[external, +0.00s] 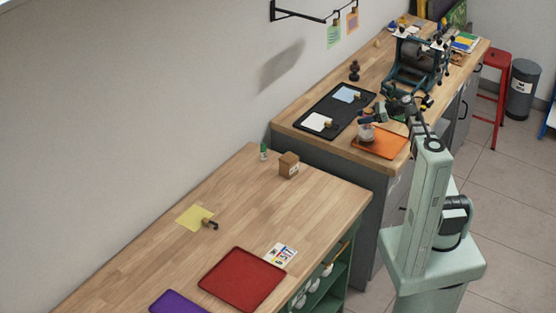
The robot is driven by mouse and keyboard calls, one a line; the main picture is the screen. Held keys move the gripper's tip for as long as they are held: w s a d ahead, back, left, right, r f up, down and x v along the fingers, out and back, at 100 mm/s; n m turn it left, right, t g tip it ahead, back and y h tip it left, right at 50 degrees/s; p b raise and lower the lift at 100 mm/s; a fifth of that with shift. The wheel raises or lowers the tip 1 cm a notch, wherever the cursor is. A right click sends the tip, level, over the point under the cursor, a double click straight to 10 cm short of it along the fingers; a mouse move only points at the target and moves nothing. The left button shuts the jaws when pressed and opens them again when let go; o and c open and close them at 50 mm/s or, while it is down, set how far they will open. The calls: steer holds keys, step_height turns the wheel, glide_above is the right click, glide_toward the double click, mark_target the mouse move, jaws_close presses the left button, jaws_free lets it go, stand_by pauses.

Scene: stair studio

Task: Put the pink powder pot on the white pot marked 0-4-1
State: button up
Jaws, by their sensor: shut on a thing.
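My gripper (365,121) is at the left edge of the orange tray on the far bench. It is shut on a small pale, pinkish-grey pot (366,134), which I take for the pink powder pot. The pot shows just below the dark fingers. I cannot tell whether it touches the tray or bench. Several whitish round pots (314,285) stand in the green shelf under the near bench. Their marks are too small to read, so I cannot tell which is 0-4-1.
The orange tray (385,143) lies beneath my arm. A black tray (335,112) with white and blue sheets lies left of it. A dark press (418,62) stands behind. The near bench holds a cardboard box (289,165), a red tray (243,281) and free wood.

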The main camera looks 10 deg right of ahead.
steer(key=shift+f, duration=1.05)
steer(key=shift+f, duration=0.15)
steer(key=o, duration=1.1)
steer(key=shift+d+r, duration=0.1)
steer(key=shift+r, duration=0.1)
steer(key=v, duration=1.1)
steer(key=shift+s+d+r, duration=0.1)
steer(key=shift+d, duration=0.3)
